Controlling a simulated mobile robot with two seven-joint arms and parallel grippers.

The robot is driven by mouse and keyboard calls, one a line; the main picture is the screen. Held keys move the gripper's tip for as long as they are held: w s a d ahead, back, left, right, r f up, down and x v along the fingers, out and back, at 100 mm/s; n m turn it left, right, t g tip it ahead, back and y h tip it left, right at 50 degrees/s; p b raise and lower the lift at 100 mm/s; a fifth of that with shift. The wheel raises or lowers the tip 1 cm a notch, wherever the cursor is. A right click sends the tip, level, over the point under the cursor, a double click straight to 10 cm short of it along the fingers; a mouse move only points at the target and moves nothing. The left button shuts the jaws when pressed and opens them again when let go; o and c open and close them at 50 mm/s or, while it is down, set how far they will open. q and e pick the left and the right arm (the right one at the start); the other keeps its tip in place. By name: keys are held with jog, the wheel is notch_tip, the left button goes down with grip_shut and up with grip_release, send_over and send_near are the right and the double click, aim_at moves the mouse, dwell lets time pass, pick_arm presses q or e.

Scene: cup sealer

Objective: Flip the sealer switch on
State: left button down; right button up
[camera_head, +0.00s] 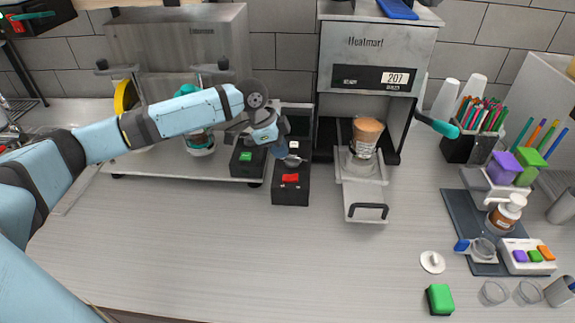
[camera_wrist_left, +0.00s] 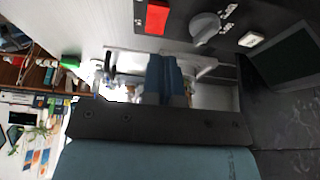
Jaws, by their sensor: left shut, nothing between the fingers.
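A black control box (camera_head: 290,190) stands left of the sealer (camera_head: 375,60). It carries a red rocker switch (camera_head: 290,178), a grey dial and a white button (camera_head: 294,145). In the left wrist view the red switch (camera_wrist_left: 157,17), the dial (camera_wrist_left: 204,28) and the white button (camera_wrist_left: 250,39) show at the top. My left gripper (camera_head: 281,150) is shut and empty, over the box close to the dial, behind the red switch. I cannot tell whether it touches the box. The sealer display (camera_head: 395,77) reads 207, beside the word READY. My right gripper is out of view.
A steel machine (camera_head: 180,55) with a green-switch box (camera_head: 247,158) stands left. Cups, pens and a dark mat (camera_head: 460,215) are right. A green block (camera_head: 439,299) lies in front. The front-middle counter is clear.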

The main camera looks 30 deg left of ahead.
pick_arm(q)
jog(key=v, duration=0.7)
jog(key=shift+b, duration=0.3)
jog(key=b, duration=0.5)
send_near(298, 175)
jog(key=x, duration=0.6)
jog(key=shift+d+f, duration=0.15)
jog(key=shift+f, duration=0.25)
jog(key=shift+w+d+f, duration=0.1)
jog(key=shift+w+f, duration=0.05)
jog(key=shift+f, duration=0.2)
